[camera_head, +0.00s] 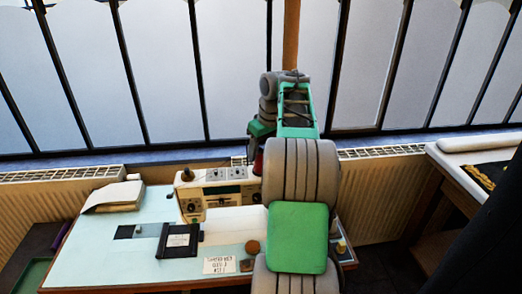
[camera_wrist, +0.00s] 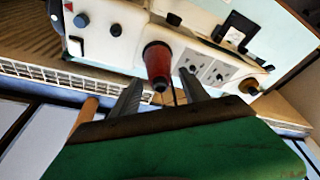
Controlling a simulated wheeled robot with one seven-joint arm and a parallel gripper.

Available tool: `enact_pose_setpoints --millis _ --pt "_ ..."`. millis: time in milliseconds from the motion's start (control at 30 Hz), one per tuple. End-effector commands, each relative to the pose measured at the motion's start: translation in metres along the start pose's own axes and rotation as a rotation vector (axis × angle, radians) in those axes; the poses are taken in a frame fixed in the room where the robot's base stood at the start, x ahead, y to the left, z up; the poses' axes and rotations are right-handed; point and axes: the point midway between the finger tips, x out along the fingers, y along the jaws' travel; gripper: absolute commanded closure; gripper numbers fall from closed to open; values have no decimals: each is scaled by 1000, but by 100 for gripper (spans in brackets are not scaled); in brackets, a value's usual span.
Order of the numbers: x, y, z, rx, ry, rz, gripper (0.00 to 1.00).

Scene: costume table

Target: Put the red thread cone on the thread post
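The red thread cone (camera_wrist: 157,62) is at the white sewing machine (camera_wrist: 120,22) in the wrist view, its narrower end toward me. A sliver of the cone (camera_head: 258,162) shows beside my arm in the head view. My gripper (camera_wrist: 159,80) is open, one finger on each side of the cone's narrow end, with visible gaps. A thin dark line (camera_wrist: 173,94) beside the cone may be the thread post, but I cannot tell. Whether the cone sits around a post is also unclear.
The machine stands at the back of a pale blue table (camera_head: 140,262). A brown knob (camera_head: 187,174) tops its left end. A radiator (camera_head: 383,212) and window stand behind.

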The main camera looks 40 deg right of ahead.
Motion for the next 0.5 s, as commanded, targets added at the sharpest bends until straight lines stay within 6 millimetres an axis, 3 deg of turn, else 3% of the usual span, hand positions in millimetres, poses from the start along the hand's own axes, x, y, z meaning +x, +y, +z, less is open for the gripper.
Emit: enact_pose_setpoints --millis 300,500 --pt "-1 0 0 0 0 0 42" --pt "-35 1 -1 1 2 3 42"
